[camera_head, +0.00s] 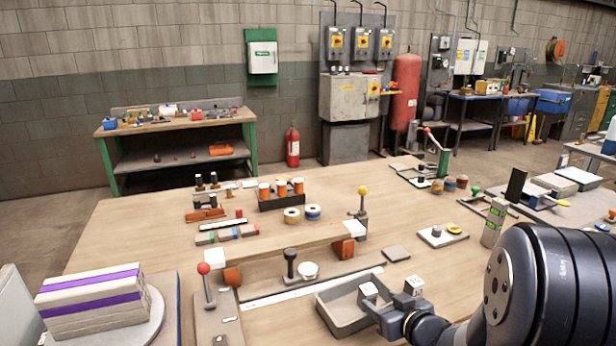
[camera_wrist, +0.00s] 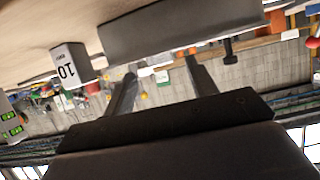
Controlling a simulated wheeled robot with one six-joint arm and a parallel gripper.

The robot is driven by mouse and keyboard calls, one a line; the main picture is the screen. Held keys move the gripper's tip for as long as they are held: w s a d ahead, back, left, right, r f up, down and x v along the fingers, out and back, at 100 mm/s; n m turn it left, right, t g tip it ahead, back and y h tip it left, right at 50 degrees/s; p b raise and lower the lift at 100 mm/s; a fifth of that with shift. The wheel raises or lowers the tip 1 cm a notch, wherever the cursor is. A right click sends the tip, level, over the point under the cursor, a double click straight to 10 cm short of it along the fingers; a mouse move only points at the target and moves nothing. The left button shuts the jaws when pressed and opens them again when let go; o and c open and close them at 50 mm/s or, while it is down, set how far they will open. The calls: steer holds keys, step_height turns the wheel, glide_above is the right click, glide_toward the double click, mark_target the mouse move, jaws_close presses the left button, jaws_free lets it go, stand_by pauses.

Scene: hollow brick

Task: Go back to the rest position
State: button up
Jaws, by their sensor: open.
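My gripper (camera_head: 388,306) is at the lower right of the head view, low over the right side of a grey tray (camera_head: 338,324). In the wrist view its two dark fingers (camera_wrist: 160,68) are spread apart with nothing between them. That view is upside down and shows the tray (camera_wrist: 180,30) past the fingertips.
A purple-banded brick stack (camera_head: 92,300) stands on a round plate at the left. A red-knobbed lever (camera_head: 204,270), a yellow-knobbed post (camera_head: 362,192) and a dark-handled tool (camera_head: 290,264) stand upright on the table. A green-labelled upright piece (camera_head: 493,224) is near my arm.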

mark_target(369, 289)
steer(key=b+x, duration=0.1)
steer(key=x, duration=0.6)
steer(key=shift+f, duration=0.2)
steer(key=shift+r+p, duration=0.8)
steer(key=shift+r, duration=1.15)
